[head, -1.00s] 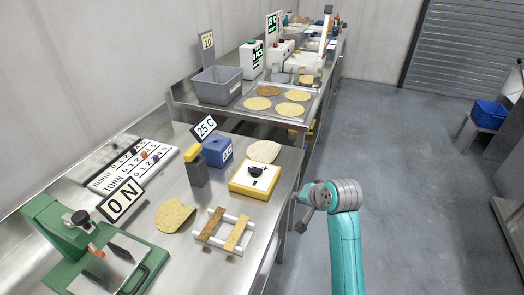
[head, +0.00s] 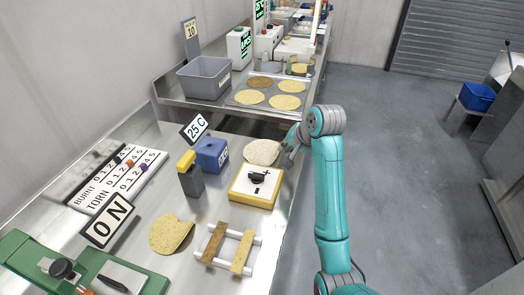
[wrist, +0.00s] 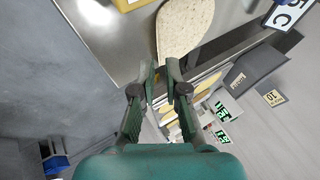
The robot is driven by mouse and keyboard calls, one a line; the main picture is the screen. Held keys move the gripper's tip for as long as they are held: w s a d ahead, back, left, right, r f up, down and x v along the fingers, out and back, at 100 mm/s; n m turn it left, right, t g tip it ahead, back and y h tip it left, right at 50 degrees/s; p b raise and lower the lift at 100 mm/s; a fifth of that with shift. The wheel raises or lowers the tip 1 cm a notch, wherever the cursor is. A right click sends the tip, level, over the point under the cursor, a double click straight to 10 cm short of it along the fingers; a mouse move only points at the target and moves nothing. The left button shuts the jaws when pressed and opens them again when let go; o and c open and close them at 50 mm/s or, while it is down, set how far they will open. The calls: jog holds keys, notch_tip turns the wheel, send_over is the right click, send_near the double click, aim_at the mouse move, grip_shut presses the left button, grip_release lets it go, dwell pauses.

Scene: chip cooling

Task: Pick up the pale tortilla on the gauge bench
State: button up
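The pale tortilla (head: 261,152) lies flat on the gauge bench (head: 215,215), near its right edge, behind the yellow-and-white dial box (head: 257,185). My gripper (head: 287,151) is just right of it, at the bench edge. In the wrist view the pale tortilla (wrist: 186,24) reaches down to the fingertips of my gripper (wrist: 161,65). The fingers stand apart with a narrow gap, and the tortilla's edge is at that gap. I cannot tell whether they touch it.
A yellow tortilla (head: 171,234) and a wooden-barred rack (head: 230,247) are nearer on the bench. A blue block (head: 211,153) stands left of the pale tortilla. A farther bench holds a grey bin (head: 204,79) and several tortillas.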

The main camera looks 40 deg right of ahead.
aim_at(277, 161)
jog(key=x, duration=0.8)
jog(key=shift+d, duration=0.15)
grip_shut()
